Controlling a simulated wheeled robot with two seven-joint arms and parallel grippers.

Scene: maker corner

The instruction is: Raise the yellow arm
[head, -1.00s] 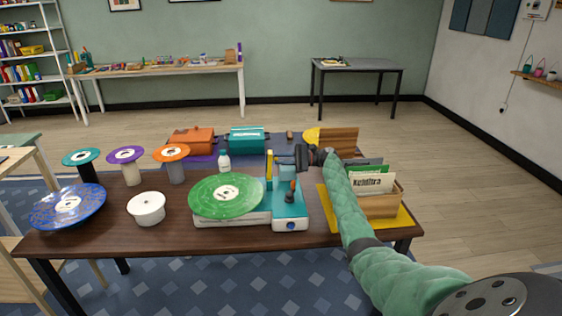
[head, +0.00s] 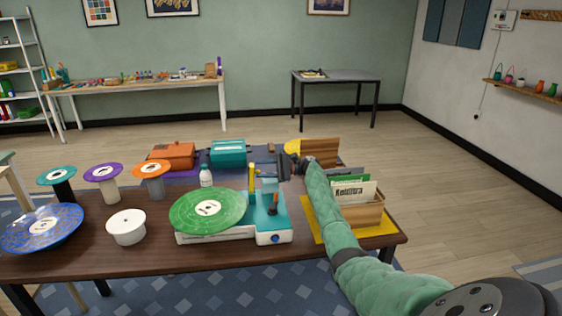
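The yellow arm (head: 252,178) stands upright at the back of a turntable (head: 215,236), beside a teal block on its right-hand part. A green record (head: 208,210) lies on the turntable. My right gripper (head: 284,167) is just right of the yellow arm's upper part, close to it, with a small gap seeming to show between them. Its fingers are dark and small here, so I cannot tell whether they are open or shut. My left gripper is out of view.
A white bottle (head: 206,176) stands behind the record. A white pot (head: 126,227), a blue record (head: 42,229) and several record-topped stands are to the left.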

